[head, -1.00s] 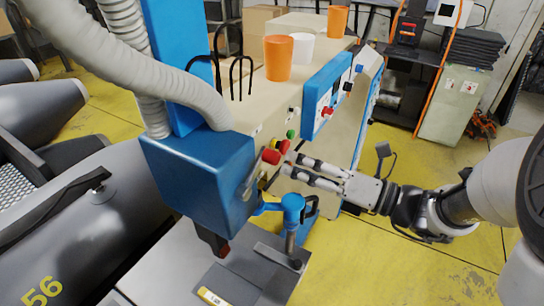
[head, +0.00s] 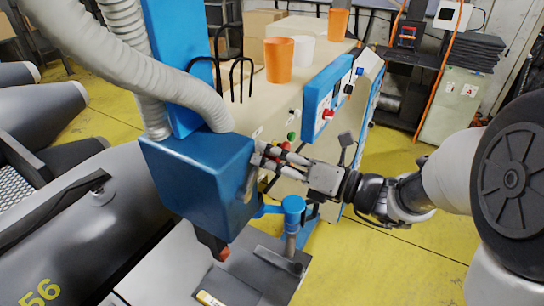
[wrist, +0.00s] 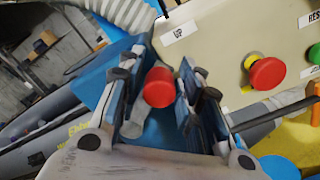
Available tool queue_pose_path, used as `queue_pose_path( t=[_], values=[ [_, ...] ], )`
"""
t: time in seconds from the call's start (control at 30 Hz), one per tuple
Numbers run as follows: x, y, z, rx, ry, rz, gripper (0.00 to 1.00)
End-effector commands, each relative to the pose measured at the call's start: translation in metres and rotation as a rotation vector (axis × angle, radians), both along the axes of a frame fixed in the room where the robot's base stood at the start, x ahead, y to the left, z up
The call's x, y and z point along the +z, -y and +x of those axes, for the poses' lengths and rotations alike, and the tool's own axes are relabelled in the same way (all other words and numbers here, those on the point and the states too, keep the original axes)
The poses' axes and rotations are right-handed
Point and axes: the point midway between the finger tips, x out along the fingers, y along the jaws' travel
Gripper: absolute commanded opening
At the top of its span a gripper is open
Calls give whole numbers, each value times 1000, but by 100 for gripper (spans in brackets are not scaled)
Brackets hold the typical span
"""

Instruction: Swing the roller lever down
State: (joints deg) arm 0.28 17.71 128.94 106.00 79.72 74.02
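The roller lever (head: 258,183) is a short grey lever on the side of the blue machine head (head: 198,180). Its red knob (wrist: 158,88) shows in the wrist view; in the head view my fingers hide it. My gripper (head: 266,156) is at the side of the blue head, coming from the right. In the wrist view my gripper (wrist: 161,66) is open, with one finger on each side of the red knob. Gaps show between the knob and the fingers. Part of the grey lever lies below the knob, between the fingers.
A blue jointed arm (head: 292,204) stands below my gripper. Grey boat tubes lie left. Orange cups (head: 279,60) stand on top. Yellow floor is free at right.

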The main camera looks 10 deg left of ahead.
Motion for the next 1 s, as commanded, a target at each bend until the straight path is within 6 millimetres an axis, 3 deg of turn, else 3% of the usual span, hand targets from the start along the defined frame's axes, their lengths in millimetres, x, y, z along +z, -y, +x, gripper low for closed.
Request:
queue_pose_path(
  t=[0.43, 1.0],
  values=[
    [0, 0, 0, -1, 0, -1, 0],
    [-2, 1, 2, -2, -31, 6, 0]
  ],
)
